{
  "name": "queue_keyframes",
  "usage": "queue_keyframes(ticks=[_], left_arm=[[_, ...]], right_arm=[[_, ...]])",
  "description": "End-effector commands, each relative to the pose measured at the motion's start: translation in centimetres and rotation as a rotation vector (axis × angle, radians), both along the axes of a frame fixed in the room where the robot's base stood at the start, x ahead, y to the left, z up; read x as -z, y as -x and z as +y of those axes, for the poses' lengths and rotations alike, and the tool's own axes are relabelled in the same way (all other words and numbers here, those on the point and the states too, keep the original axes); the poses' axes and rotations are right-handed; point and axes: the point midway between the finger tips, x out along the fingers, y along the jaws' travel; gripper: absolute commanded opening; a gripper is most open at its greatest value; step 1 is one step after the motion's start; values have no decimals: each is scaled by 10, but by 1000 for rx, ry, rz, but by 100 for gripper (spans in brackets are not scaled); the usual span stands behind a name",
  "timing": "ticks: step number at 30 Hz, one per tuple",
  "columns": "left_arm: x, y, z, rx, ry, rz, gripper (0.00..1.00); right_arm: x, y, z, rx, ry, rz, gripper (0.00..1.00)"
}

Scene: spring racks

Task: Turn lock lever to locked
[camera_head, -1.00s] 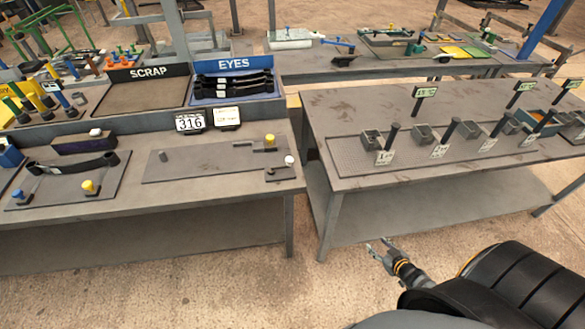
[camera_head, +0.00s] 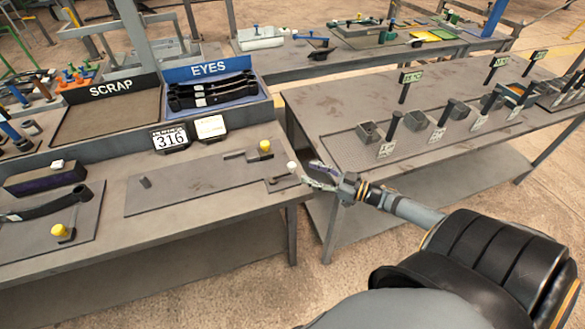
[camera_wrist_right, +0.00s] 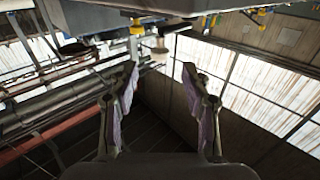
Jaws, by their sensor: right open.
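A small lever with a white round knob (camera_head: 292,167) stands on a small dark plate (camera_head: 281,186) at the front right corner of the left bench. I take it for the lock lever; whether it is locked I cannot tell. My right gripper (camera_head: 311,176) is just right of the knob, its fingers pointing left towards it. In the right wrist view the gripper (camera_wrist_right: 160,68) is open, with nothing clearly held between its fingers. A pale knob-like shape shows beyond the fingertips there. Contact with the knob cannot be made out. My left gripper is not in view.
Behind the lever, a yellow knob (camera_head: 265,146) stands on a flat plate (camera_head: 185,188). The "316" card (camera_head: 171,138) and the EYES tray (camera_head: 254,107) are farther back. A second bench (camera_head: 350,105) with posts and small bins stands right, across a gap.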

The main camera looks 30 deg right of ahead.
Motion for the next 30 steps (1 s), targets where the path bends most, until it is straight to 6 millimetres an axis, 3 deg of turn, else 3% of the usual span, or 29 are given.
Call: queue_keyframes(ticks=[1, 3, 5, 9, 12, 20, 30], left_arm=[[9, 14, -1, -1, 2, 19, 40], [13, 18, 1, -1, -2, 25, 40], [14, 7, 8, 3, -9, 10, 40], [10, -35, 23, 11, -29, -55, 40], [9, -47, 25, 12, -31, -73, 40], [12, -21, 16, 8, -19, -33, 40], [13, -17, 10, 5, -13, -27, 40]], right_arm=[[2, -11, 6, 1, -2, -9, 48], [1, -24, 14, 1, -3, -9, 48], [0, -34, 20, 2, -4, -8, 48], [-1, -48, 29, 3, -2, -3, 48], [-1, -53, 32, 2, 0, -2, 48], [-1, -55, 33, 2, 0, -1, 48], [-1, -55, 33, 2, 1, -1, 4]])
